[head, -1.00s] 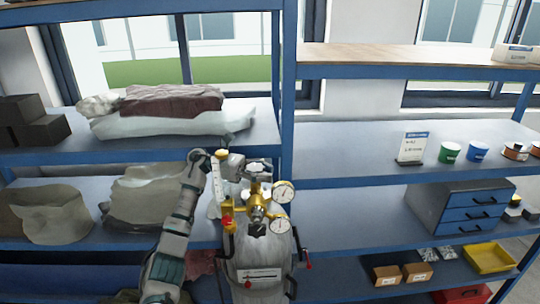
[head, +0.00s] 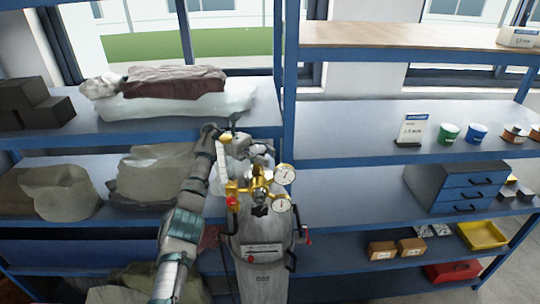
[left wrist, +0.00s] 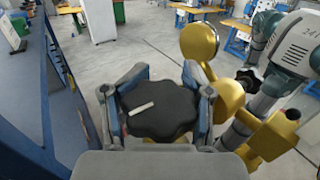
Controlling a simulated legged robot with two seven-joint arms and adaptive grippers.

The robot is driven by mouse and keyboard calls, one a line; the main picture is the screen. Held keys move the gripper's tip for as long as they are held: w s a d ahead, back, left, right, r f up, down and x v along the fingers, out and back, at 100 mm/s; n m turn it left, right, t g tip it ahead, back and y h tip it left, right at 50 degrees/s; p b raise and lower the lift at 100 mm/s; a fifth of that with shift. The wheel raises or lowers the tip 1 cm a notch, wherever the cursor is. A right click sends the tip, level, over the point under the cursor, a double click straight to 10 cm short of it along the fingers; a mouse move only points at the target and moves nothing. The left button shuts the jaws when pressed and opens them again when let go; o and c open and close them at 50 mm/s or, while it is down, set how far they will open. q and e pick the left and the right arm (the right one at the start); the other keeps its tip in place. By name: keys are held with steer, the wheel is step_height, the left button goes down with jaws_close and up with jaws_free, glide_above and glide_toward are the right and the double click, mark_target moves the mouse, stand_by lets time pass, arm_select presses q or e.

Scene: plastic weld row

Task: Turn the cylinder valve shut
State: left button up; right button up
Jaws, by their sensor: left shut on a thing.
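The grey gas cylinder (head: 264,252) stands upright in front of the shelves. Its brass regulator (head: 258,187) carries two round white gauges, the upper one (head: 285,173) and the lower one (head: 281,204). The black lobed valve handwheel (left wrist: 158,112) shows in the left wrist view with a pale bar mark on top. My left gripper (left wrist: 160,110) is shut on the handwheel, one finger on each side of its rim. In the head view my left gripper (head: 260,150) is above the regulator and hides the handwheel. My right gripper is not in view.
Blue shelves (head: 350,145) stand close behind the cylinder. Bags and a folded dark cloth (head: 175,82) lie on the left shelves. A drawer unit (head: 462,187) and a yellow tray (head: 482,235) stand at right. Brass regulator parts (left wrist: 199,42) are close beside the gripper.

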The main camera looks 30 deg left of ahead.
arm_select(q)
steer(key=o, duration=0.8)
steer(key=shift+a, duration=0.15)
steer(key=shift+c, duration=0.2)
steer(key=shift+o, duration=1.2)
steer(key=shift+a+f, duration=0.2)
steer(key=shift+a, duration=0.35)
steer(key=shift+w+d, duration=0.1)
